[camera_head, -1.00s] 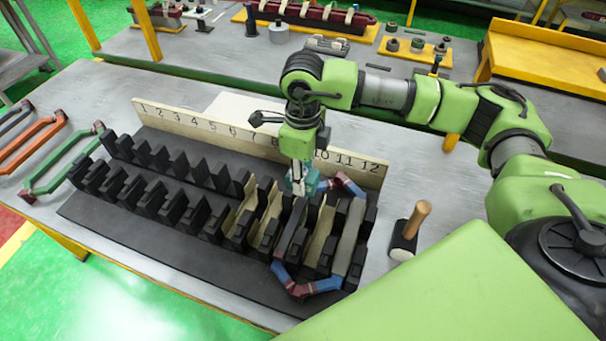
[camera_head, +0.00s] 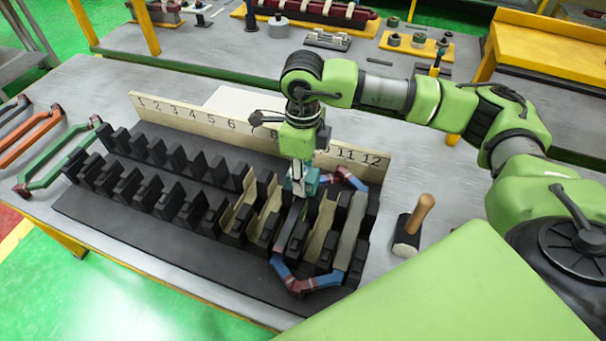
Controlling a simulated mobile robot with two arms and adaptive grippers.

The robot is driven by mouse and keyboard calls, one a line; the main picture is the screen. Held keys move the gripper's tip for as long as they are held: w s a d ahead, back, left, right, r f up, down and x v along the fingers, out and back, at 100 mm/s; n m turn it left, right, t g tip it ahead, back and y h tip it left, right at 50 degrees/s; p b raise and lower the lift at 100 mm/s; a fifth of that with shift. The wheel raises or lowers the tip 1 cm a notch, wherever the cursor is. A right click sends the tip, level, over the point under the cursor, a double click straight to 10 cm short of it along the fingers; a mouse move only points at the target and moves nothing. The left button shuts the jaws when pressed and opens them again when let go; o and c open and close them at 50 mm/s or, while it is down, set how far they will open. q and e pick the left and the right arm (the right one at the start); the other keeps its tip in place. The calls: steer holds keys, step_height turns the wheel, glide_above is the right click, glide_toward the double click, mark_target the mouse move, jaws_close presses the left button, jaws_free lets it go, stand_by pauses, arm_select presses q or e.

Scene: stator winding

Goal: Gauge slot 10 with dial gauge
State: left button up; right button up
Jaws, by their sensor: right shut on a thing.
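My right gripper (camera_head: 299,183) points down over the far row of the black slotted stator block (camera_head: 110,212), near its right end. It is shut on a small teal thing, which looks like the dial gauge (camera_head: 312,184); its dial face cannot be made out. The number board (camera_head: 185,114) stands behind the block. My arm covers its numbers just left of 11, so the 10 is hidden. I cannot tell whether the gauge touches a slot. A blue and red coil (camera_head: 312,285) lies across the slots at the right end. My left gripper is out of view.
A mallet (camera_head: 412,226) with a wooden handle stands right of the block. Green (camera_head: 58,172), orange and grey coils lie at the table's left edge. Several slots hold tan liners (camera_head: 323,222). A second bench with parts stands behind.

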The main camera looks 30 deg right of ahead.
steer(key=shift+f+b, duration=0.2)
steer(key=shift+b, duration=0.15)
stand_by(0.4)
steer(key=o, duration=1.2)
step_height(320, 180, up, 12)
steer(key=shift+r, duration=0.1)
stand_by(0.9)
